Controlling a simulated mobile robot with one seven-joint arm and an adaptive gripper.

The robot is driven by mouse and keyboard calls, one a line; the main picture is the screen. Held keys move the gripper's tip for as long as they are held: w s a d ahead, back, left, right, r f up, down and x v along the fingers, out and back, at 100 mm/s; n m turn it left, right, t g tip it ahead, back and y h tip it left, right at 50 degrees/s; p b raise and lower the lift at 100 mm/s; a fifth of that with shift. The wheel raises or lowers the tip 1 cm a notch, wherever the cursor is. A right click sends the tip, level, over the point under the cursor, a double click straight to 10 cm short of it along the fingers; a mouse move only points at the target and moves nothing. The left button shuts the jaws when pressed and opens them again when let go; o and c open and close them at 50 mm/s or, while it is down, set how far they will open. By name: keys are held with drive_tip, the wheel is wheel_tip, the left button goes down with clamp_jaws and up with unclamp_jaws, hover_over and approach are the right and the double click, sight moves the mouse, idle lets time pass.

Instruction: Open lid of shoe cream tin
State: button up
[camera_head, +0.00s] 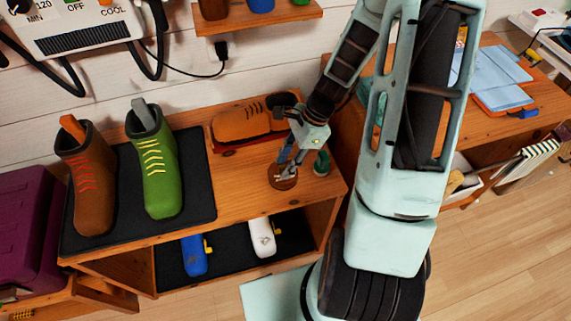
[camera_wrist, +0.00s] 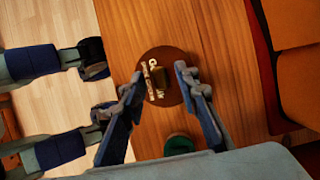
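The shoe cream tin (camera_head: 283,177) is a round, dark brown tin on the wooden bench top. The lid appears to lie flat on the tin. My gripper (camera_head: 288,157) points down over the tin; in the wrist view my gripper (camera_wrist: 160,75) has its two fingers spread apart, one to each side of the tin's top. Nothing is held between them. Whether a fingertip touches the tin I cannot tell.
A small green round object (camera_head: 321,163) stands close right of the tin. Orange-brown shoes (camera_head: 240,125) lie behind it. Green (camera_head: 155,165) and brown (camera_head: 88,185) boots stand on a black mat (camera_head: 200,190) to the left. Bare bench top lies between mat and tin.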

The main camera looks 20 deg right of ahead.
drive_tip(key=shift+f, duration=0.2)
clamp_jaws()
drive_tip(key=shift+r, duration=0.15)
idle(0.3)
